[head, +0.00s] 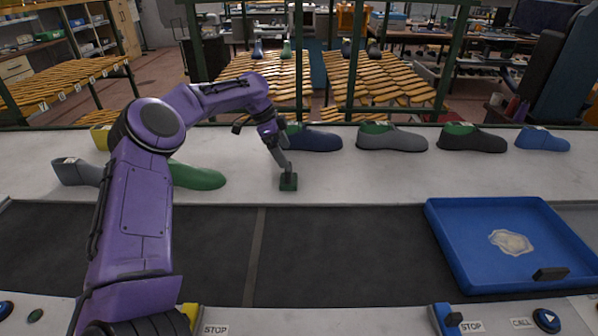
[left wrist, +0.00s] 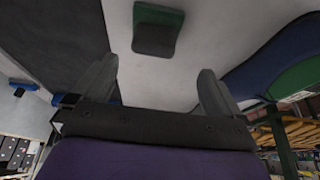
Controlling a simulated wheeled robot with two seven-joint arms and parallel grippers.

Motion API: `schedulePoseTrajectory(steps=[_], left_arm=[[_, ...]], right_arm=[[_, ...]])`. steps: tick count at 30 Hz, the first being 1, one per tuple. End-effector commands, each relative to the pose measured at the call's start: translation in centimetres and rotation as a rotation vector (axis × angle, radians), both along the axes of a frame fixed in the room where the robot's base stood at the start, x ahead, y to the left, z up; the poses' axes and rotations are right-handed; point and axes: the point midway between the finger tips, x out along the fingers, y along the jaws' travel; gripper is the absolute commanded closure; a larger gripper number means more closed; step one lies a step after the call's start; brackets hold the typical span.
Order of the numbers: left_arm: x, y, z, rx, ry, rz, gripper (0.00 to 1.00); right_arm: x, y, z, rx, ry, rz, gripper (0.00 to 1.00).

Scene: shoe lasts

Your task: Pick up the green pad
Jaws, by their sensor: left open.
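The green pad (head: 288,181) is a small dark block with green sides on the pale shelf in the head view. In the left wrist view the pad (left wrist: 157,28) lies at the top, beyond the fingertips and roughly centred between them. My left gripper (head: 285,167) reaches down close over the pad in the head view. In the left wrist view the left gripper (left wrist: 157,68) has its two fingers apart with nothing between them. My right gripper is not in view.
A green shoe last (head: 198,175) lies left of the pad. A dark blue last (head: 315,138), a grey one (head: 392,138) and others line the shelf's back. A blue tray (head: 437,225) with a pale patch and a dark block stands at right. The shelf right of the pad is clear.

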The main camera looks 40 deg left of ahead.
Motion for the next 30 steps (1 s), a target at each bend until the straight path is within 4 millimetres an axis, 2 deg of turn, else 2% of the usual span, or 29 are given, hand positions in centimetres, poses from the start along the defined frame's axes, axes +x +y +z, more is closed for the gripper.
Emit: schedulePoseTrajectory(steps=[3,11,16,19,25,26,30], left_arm=[[0.0,-0.4,-2.0,-0.001,0.004,0.004,0.00],[0.5,-0.9,-5.3,-0.001,0.004,0.011,0.00],[1.1,-1.9,-8.3,0.001,0.004,0.010,0.00],[1.4,-2.2,-9.3,0.000,0.002,0.008,0.00],[1.5,-2.2,-9.4,0.001,-0.001,0.008,0.00],[1.5,-2.2,-9.4,0.001,-0.001,0.008,0.03],[1.5,-2.3,-9.4,0.001,-0.001,0.008,0.49]], right_arm=[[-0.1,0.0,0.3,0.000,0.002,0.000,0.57],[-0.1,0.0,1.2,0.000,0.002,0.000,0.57],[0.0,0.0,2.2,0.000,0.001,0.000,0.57],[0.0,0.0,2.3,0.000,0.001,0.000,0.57],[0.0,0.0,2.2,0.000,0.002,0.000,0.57],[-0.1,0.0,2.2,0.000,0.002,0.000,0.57],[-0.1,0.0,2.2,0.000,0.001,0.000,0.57]])
